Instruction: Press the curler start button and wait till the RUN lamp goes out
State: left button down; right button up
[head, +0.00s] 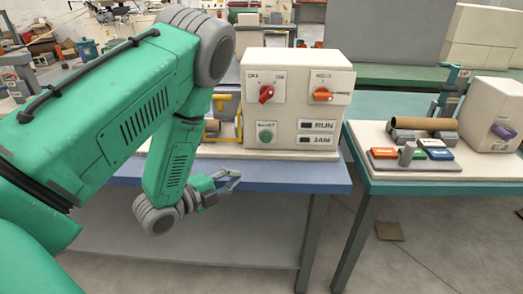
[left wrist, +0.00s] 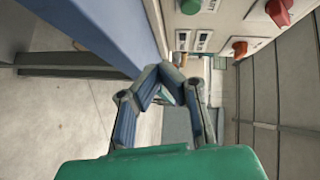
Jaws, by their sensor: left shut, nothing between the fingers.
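The cream control box (head: 248,100) stands on a blue-topped bench. The green round start button (head: 265,136) is low on its left face; it also shows at the top of the left wrist view (left wrist: 190,6). The RUN lamp panel (head: 317,125) sits right of the button, above the JAM panel (head: 317,140); its lamp window looks dark. My left gripper (head: 232,180) is shut and empty, in front of the bench edge, below and left of the button and apart from it. Its fingers meet in the left wrist view (left wrist: 163,72). My right gripper is not in view.
A red knob (head: 266,93) and an orange knob (head: 322,94) sit above the button. A yellow frame (head: 239,124) stands left of the box. A second bench (head: 450,187) at the right holds a brown tube (head: 424,124) and coloured blocks. A gap separates the benches.

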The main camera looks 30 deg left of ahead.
pick_arm(q)
jog(key=r+m, duration=0.1)
jog(key=r+m+t+h, duration=0.1)
jog(key=r, duration=0.1)
jog(key=shift+w+a, duration=0.15)
jog(key=shift+a, duration=0.25)
jog(key=shift+w, duration=0.1)
